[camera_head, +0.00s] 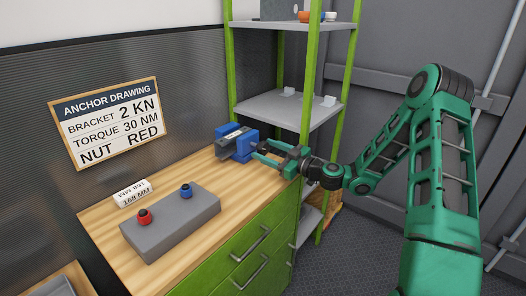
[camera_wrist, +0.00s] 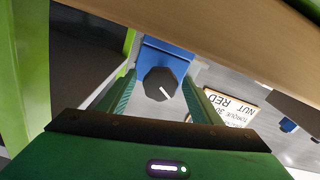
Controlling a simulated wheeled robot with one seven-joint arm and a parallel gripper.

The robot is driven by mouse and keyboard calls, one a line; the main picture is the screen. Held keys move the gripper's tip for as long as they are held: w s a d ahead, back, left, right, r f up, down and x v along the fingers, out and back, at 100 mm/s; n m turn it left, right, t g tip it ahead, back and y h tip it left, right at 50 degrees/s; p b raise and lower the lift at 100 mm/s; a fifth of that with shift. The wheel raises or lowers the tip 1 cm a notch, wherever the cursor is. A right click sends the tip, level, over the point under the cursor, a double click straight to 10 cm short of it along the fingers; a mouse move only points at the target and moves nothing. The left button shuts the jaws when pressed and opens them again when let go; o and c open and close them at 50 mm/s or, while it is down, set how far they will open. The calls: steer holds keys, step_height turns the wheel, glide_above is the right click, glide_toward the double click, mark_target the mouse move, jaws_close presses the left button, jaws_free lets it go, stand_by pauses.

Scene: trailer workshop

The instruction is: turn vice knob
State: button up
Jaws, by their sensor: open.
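The blue vice (camera_head: 236,142) stands at the far right end of the wooden workbench, with grey jaws. Its knob is not clear in the head view. In the wrist view the vice's blue body (camera_wrist: 168,52) carries a dark, many-sided knob (camera_wrist: 158,84) with a white mark on its face. My gripper (camera_head: 264,153) is at the vice's right side, its green fingers pointing at it. In the wrist view the fingers are spread, one on each side of the knob, with visible gaps. I cannot tell how far the fingertips reach along the knob.
A grey block (camera_head: 180,226) with a red and a blue knob sits on the workbench (camera_head: 93,216). A sign (camera_head: 110,122) hangs on the wall. A green-posted shelf (camera_head: 290,108) stands close behind my gripper.

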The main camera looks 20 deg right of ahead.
steer(key=shift+x, duration=0.8)
steer(key=shift+c, duration=0.4)
steer(key=c, duration=1)
steer(key=shift+m, duration=0.3)
steer(key=m, duration=0.4)
steer(key=shift+m, duration=0.3)
steer(key=m, duration=0.5)
steer(key=shift+d+f+m, duration=0.1)
steer(key=shift+d+m, duration=0.05)
steer(key=shift+m, duration=0.15)
